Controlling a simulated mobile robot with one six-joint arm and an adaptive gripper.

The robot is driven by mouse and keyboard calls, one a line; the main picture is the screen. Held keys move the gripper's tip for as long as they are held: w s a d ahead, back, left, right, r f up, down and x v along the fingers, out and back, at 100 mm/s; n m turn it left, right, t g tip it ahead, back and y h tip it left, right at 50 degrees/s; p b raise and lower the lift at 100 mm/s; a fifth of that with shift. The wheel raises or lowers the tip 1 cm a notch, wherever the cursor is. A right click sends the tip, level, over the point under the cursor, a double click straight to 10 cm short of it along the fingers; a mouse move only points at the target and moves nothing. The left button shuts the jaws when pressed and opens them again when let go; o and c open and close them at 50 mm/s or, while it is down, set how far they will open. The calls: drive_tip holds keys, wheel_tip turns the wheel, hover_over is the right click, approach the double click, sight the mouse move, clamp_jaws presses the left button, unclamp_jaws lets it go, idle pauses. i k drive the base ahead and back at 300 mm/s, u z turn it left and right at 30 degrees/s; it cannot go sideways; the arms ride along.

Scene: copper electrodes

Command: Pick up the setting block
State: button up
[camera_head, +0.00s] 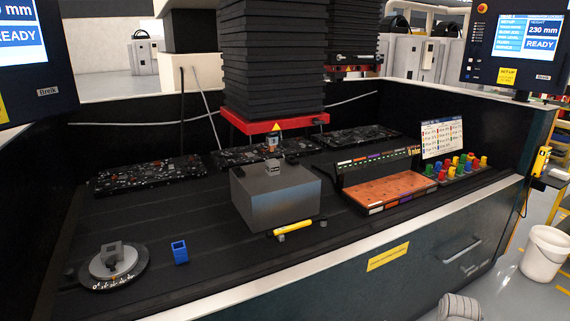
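No label shows which thing is the setting block. A large grey metal block (276,196) stands in the middle of the dark worktable, with a smaller grey piece (275,165) on top. A small blue block with an open-looking top (180,252) stands on the table at the left. A yellow bar (293,228) lies on small grey supports in front of the large block. A grey block (112,254) sits on a round dial plate (114,268) at the far left.
A red-edged machine head (272,122) hangs close above the middle block. Dark trays of parts (148,175) line the back. An orange rack (388,190) and coloured pegs (470,166) stand at the right. A white bucket (545,258) stands on the floor.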

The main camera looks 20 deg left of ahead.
sight(273, 166)
drive_tip(key=u, duration=0.15)
drive_tip(key=i, duration=0.6)
drive_tip(key=u, duration=0.6)
drive_tip(key=i, duration=0.5)
drive_tip(key=u, duration=0.5)
